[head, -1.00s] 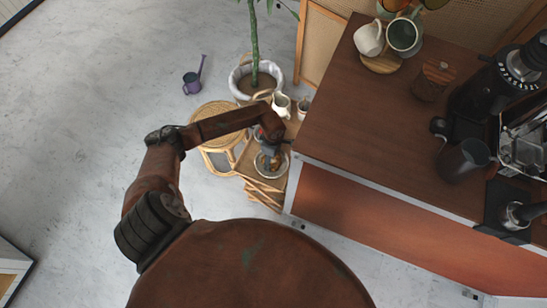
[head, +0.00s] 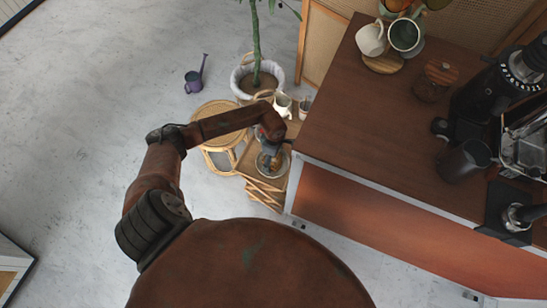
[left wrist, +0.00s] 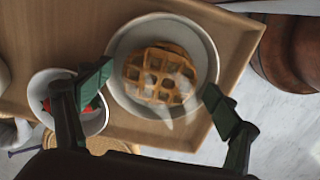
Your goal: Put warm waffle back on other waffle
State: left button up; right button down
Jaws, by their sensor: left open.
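Two round golden waffles appear to lie one on the other in a white bowl-like plate (left wrist: 204,47). The top waffle (left wrist: 150,75) covers most of the lower waffle (left wrist: 172,47), whose edge shows at the back. A pale wisp like steam hangs over the top one. My left gripper (left wrist: 158,92) is open, its green-padded fingertips apart on either side of the waffles, with nothing between them that I can see held. In the head view, the left gripper (head: 270,158) is over the plate (head: 284,169), largely hiding the waffles. My right gripper is not in view.
The plate stands on a small wooden side table (head: 246,163). A white cup with red pieces (left wrist: 93,124) stands left of the plate in the wrist view. A rattan stool (head: 219,110), a potted plant (head: 257,85) and the wooden counter (head: 350,130) are close by.

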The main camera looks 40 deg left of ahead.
aim_at(274, 159)
pick_arm(q)
notch_tip(274, 159, up, 8)
jog(key=shift+w+p, duration=0.1)
jog(key=shift+p, duration=1.1)
jog(key=shift+r+p, duration=0.4)
jog(key=shift+r, duration=1.7)
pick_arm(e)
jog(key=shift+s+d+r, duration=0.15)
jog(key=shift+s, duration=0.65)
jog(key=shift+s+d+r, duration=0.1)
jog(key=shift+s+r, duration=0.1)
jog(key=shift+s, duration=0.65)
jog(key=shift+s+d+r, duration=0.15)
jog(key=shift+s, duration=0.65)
